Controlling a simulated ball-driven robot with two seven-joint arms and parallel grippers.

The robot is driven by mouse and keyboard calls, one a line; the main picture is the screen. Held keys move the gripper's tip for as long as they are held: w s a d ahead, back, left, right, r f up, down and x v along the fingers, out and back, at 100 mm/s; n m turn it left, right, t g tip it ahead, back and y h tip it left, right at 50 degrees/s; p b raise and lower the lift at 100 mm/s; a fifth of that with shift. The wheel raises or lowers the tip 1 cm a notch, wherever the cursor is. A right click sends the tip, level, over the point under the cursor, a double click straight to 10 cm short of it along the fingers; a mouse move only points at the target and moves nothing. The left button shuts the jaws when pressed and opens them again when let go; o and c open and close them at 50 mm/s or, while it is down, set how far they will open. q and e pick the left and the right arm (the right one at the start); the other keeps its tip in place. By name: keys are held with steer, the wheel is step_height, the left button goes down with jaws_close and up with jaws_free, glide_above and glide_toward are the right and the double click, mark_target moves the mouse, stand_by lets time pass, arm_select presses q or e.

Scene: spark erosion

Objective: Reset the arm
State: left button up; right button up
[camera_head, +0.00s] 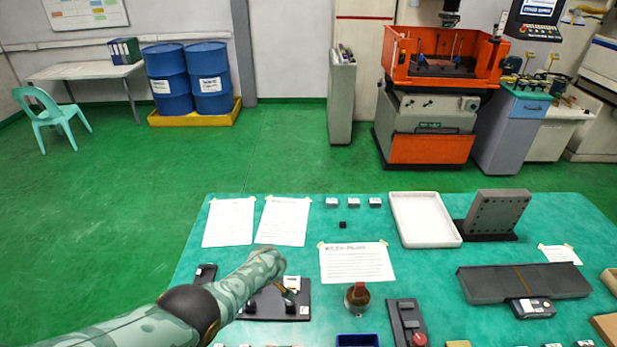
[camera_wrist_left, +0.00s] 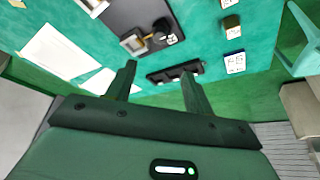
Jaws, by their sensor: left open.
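My left arm (camera_head: 238,287), in a pale green camouflage pattern with a dark joint, reaches in from the left over the table's near left part. Its gripper is hidden behind the arm in the head view. In the left wrist view my left gripper (camera_wrist_left: 158,75) shows two dark green fingers, spread apart with nothing held between them. A small black holder (camera_wrist_left: 175,72) appears in the gap between the fingertips, on the table beyond them. A black plate (camera_wrist_left: 115,18) with small metal parts lies just past it. My right gripper is not in view.
The green table (camera_head: 295,263) carries paper sheets (camera_head: 357,263), a white tray (camera_head: 425,219), a grey plate on a stand (camera_head: 497,215), a copper piece in a round holder (camera_head: 357,295) and a box with a red button (camera_head: 406,322). An orange machine (camera_head: 436,90) stands behind.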

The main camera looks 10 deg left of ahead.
arm_select(q)
steer(key=shift+f, duration=0.1)
steer(key=s+a+r+m+t, duration=0.2)
steer(key=s+r+m+t, duration=0.3)
steer(key=s+r+m, duration=1.75)
steer(key=s+d+f+n+g+h+b, duration=0.1)
steer(key=s+d+f+b, duration=0.3)
steer(key=f, duration=1.1)
steer(key=s+a+f+n+g+h+b, duration=0.15)
steer(key=f+b, duration=0.45)
steer(key=f, duration=0.9)
steer(key=s+d+f+n+g+b, duration=0.15)
steer(key=f+b, duration=0.35)
steer(key=f, duration=1)
steer(key=s+f+n+g+b, duration=0.1)
steer(key=s+f+b, duration=0.4)
steer(key=s+f, duration=0.5)
steer(key=s+f+n+g+h+b, duration=0.1)
steer(key=s+f+n+b, duration=0.1)
steer(key=s+f+b, duration=0.4)
steer(key=s+f, duration=0.4)
steer(key=f, duration=0.4)
steer(key=shift+d+f, duration=0.15)
steer(key=shift+f, duration=0.05)
